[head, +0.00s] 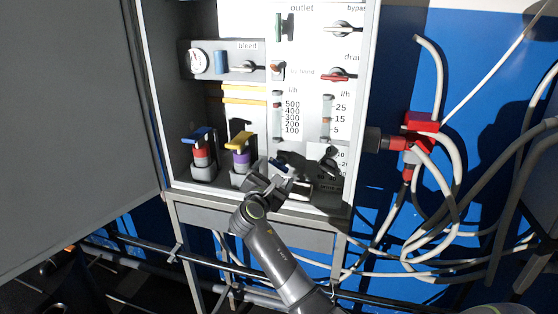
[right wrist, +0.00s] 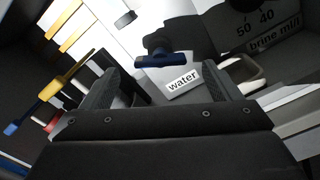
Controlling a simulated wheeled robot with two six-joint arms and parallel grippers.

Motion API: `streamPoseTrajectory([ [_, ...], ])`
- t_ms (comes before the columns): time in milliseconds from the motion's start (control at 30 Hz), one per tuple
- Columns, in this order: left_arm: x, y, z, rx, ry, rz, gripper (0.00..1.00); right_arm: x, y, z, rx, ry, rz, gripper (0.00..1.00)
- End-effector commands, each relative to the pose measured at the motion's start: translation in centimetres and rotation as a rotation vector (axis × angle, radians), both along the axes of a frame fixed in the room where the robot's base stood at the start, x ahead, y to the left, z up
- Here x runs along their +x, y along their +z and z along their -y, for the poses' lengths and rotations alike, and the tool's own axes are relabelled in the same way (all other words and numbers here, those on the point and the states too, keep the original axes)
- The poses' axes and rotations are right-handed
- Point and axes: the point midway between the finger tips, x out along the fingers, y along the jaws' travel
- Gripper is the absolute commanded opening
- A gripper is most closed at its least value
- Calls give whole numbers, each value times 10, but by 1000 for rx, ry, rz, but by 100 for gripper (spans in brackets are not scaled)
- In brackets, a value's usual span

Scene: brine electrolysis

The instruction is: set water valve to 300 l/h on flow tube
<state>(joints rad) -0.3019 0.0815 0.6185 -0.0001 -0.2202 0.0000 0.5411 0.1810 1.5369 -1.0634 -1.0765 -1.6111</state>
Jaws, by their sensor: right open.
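The water valve has a dark blue handle (right wrist: 162,60) above a white "water" label (right wrist: 183,79) in the right wrist view. In the head view its blue handle (head: 281,166) shows low on the panel, partly hidden by my gripper. My right gripper (head: 272,178) is open in front of it. In the wrist view its two dark fingers stand on either side of the handle, with gaps to it. The flow tube (head: 278,116) with an l/h scale of 100 to 500 is above the valve; its reading is too small to tell. My left gripper is out of view.
A second flow tube (head: 326,118) is to the right. A yellow-handled valve (head: 240,142) and a blue-handled valve with a red body (head: 203,145) stand to the left. A dial marked brine (right wrist: 245,5) is close on the right. White hoses (head: 445,190) hang beside the cabinet.

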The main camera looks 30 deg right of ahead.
Motion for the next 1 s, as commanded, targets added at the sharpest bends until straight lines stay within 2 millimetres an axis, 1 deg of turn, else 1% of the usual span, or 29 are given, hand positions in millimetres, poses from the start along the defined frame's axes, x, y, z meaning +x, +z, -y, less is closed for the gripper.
streamPoseTrajectory([
  [33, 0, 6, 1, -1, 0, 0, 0, 6, 3, 8, -3, -2, -1, 84],
  [133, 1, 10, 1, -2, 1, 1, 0, 16, 3, 20, -2, -1, -2, 84],
  [333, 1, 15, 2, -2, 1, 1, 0, 31, 1, 36, -1, 0, -2, 84],
  [533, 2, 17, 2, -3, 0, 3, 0, 37, 0, 44, 0, 1, 0, 84],
  [833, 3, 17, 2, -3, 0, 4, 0, 38, 0, 45, 0, 1, 0, 84],
  [1000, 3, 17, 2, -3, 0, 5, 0, 38, 0, 44, 0, 1, 0, 61],
])
